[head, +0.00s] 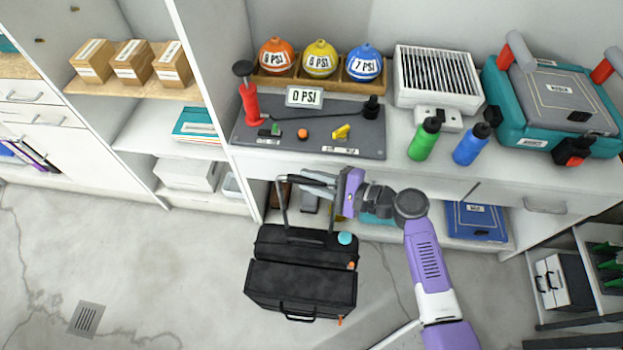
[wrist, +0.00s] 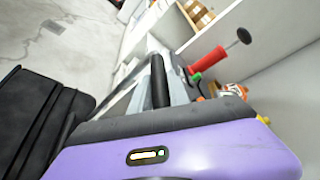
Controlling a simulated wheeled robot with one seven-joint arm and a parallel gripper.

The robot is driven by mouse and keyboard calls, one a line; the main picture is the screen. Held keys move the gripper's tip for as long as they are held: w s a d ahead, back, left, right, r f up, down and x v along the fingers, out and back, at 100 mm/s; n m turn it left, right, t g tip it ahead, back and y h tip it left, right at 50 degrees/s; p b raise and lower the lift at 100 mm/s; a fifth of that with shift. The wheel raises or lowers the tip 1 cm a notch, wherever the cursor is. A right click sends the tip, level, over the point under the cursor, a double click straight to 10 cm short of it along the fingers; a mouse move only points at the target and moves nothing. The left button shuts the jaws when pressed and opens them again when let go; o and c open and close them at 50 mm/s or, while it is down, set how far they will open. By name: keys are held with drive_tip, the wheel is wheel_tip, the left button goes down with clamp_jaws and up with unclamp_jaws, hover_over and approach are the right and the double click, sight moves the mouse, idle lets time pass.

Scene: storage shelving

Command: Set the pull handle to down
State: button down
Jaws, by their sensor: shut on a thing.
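The pull handle (head: 281,203) stands raised on thin rods above the black rolling bag (head: 300,285), which is upright on the floor in front of the shelving. My gripper (head: 316,180) reaches in from the right at the top of the handle and is shut on its grip. In the wrist view, the handle's black grip (wrist: 159,82) lies between the grey fingers of my gripper (wrist: 160,92). The bag (wrist: 35,115) also shows at the left of the wrist view. My gripper hides part of the handle's top in the head view.
The counter edge (head: 300,160) and the lower shelf are close behind the handle. A grey mat (head: 240,138) with a red pump (head: 250,103) lies on the counter above. Open floor (head: 180,270) extends left of the bag. A blue case (head: 476,222) sits on the lower shelf.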

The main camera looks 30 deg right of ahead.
drive_tip(key=shift+f, duration=0.1)
idle(0.6)
wheel_tip(320, 180, down, 24)
drive_tip(key=b, duration=1.9)
drive_tip(key=shift+s+r, duration=0.1)
drive_tip(key=shift+r, duration=0.1)
drive_tip(key=c, duration=1.3)
unclamp_jaws()
drive_tip(key=shift+r, duration=0.1)
drive_tip(key=shift+o, duration=0.2)
drive_tip(key=p+v, duration=0.1)
drive_tip(key=v, duration=0.6)
drive_tip(key=shift+s+d, duration=0.25)
drive_tip(key=shift+s, duration=0.05)
drive_tip(key=shift+r, duration=0.15)
